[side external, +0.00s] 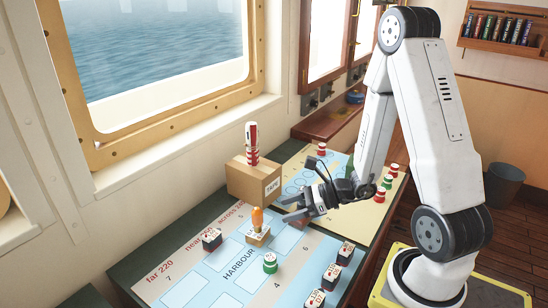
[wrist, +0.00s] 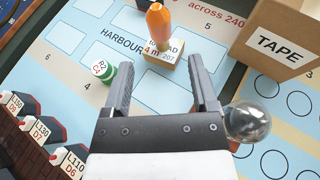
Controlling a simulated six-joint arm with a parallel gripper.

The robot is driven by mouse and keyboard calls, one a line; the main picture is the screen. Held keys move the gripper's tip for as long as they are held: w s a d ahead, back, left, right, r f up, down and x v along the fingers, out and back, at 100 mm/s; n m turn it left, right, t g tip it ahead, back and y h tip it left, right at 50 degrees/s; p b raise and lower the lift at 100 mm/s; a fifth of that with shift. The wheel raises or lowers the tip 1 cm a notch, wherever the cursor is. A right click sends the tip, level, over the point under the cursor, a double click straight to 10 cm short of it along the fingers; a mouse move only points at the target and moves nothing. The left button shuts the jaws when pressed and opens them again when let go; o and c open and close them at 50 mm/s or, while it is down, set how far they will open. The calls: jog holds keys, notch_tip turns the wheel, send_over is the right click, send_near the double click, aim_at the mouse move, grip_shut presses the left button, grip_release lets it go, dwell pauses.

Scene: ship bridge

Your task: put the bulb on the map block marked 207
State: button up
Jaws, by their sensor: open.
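A clear glass bulb (wrist: 248,122) shows in the wrist view just right of my gripper's body, its left part hidden behind it. I cannot make the bulb out in the side view. An orange, tapered object stands upright on the block (wrist: 158,22). My gripper (side external: 287,208) is open, with nothing between its fingers; it also shows in the wrist view (wrist: 163,60).
A TAPE box (side external: 254,181) with a red and white object on top stands behind the block. A green and white piece (side external: 270,262) stands in front of it. Stacked discs (side external: 392,171) stand at right.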

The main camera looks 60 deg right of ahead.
jog(key=shift+v, duration=1.7)
